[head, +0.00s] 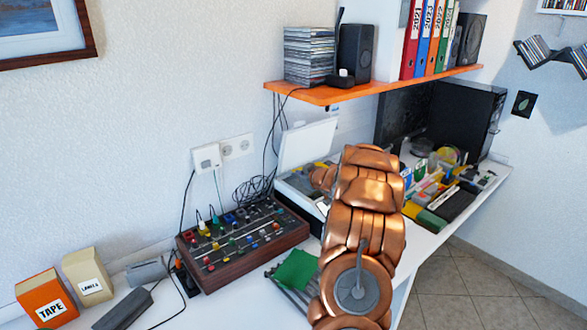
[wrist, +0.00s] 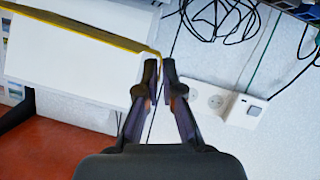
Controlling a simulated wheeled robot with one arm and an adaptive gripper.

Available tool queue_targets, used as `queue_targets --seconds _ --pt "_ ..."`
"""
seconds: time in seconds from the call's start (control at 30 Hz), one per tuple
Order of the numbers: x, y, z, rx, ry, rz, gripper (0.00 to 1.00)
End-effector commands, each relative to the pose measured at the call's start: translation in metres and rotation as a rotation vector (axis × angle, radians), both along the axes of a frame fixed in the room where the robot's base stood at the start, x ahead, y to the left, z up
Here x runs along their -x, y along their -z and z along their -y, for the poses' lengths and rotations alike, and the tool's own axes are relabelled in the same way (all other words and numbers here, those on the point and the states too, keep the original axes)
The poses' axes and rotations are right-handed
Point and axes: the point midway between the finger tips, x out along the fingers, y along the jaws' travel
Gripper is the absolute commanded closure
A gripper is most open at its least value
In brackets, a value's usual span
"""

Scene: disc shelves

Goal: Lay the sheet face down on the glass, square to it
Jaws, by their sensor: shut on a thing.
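My gripper (wrist: 159,72) is shut at the end of a thin yellow strip, which looks like the sheet (wrist: 85,29) seen nearly edge-on. The sheet runs from the fingertips to the upper left of the wrist view. Its printed side cannot be made out. In the head view the scanner stands open, its white lid (head: 306,146) raised against the wall. The lid also fills the left of the wrist view (wrist: 75,70). My copper arm hides my fingers and most of the glass in the head view, so I cannot tell whether the sheet touches the glass.
A mixer (head: 243,240) with knobs and cables stands left of the scanner. A green card (head: 296,269) lies on a grey rack in front. The orange shelf (head: 375,86) overhangs the scanner. Filled trays (head: 440,190) crowd the desk to the right.

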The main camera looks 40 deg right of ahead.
Motion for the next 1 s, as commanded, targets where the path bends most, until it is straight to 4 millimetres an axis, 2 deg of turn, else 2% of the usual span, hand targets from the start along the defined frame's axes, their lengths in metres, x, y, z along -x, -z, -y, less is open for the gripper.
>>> queue_targets --seconds 0.27,1.0 --pt "0.0 0.011 0.0 0.0 -0.001 0.0 1.0" --pt "0.001 0.068 0.001 0.0 0.001 -0.002 1.0"
